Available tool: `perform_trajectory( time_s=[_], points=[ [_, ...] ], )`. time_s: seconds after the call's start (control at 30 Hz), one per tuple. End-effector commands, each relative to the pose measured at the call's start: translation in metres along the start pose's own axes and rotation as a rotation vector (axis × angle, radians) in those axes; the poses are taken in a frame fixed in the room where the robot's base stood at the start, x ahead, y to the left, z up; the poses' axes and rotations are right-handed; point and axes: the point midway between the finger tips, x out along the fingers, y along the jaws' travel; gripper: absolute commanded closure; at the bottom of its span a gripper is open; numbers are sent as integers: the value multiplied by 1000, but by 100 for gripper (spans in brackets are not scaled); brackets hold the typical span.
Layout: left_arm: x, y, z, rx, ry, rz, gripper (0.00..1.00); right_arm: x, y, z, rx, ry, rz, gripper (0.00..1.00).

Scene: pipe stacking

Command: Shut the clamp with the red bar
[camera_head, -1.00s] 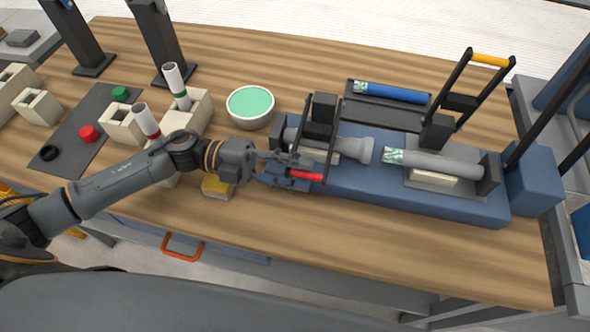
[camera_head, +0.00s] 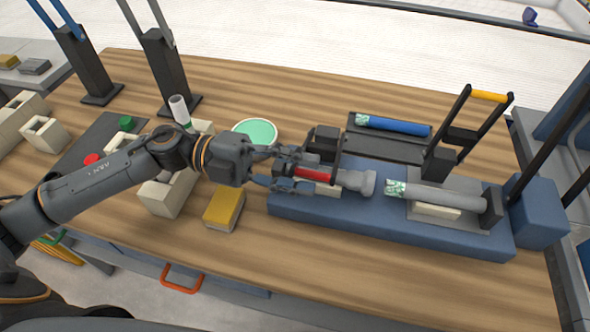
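The clamp with the red bar (camera_head: 316,174) is at the left end of the blue base (camera_head: 400,232). Its black lever leans low, with the bar in front of a black block (camera_head: 324,139). A grey pipe (camera_head: 357,181) with a flared end lies in this clamp, partly hidden by lever and gripper. My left gripper (camera_head: 302,175) reaches in from the left, fingers apart, one above and one below the bar's left end. Contact with the bar is unclear. My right gripper is not in view.
A second clamp with a yellow bar (camera_head: 489,96) stands upright at the right, behind another grey pipe (camera_head: 445,196). A blue pipe (camera_head: 395,126) lies behind. A green-filled bowl (camera_head: 256,131), a yellow block (camera_head: 224,210) and cream blocks (camera_head: 166,193) are near my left arm.

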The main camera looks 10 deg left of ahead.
Motion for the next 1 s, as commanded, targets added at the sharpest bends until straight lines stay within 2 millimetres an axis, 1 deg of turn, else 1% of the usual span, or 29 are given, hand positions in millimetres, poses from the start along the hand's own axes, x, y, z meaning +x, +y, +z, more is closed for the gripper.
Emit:
perform_trajectory(
  time_s=[0.17,0.27,1.0],
  points=[
    [0,0,0,1,0,0,65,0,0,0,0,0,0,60],
    [-4,1,1,0,-1,0,65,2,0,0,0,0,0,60],
    [-56,2,1,0,-2,2,65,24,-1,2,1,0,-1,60]
  ],
)
